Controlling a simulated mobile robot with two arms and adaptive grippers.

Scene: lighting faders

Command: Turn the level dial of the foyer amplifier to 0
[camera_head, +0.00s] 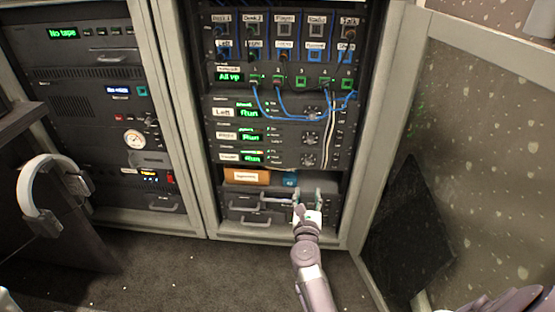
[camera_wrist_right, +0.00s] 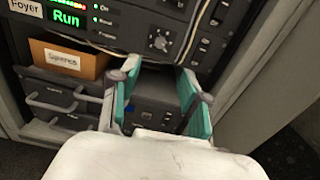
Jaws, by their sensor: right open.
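The foyer amplifier (camera_head: 275,158) is the lowest of three stacked amplifiers in the middle rack. Its label reads Foyer (camera_wrist_right: 25,7) and its green display reads Run (camera_wrist_right: 66,18). Its level dial (camera_head: 310,160) is a dark round knob on the right half of the panel; it also shows in the right wrist view (camera_wrist_right: 161,40). The dial's setting is too small to read. My right gripper (camera_head: 308,196) is open and empty, below the dial and apart from it, in front of the lower shelf and drawers. My left gripper is not in view.
White and blue cables (camera_head: 331,125) hang beside the dials. An open rack door (camera_head: 470,150) stands at the right. Headphones (camera_head: 40,205) hang at the left.

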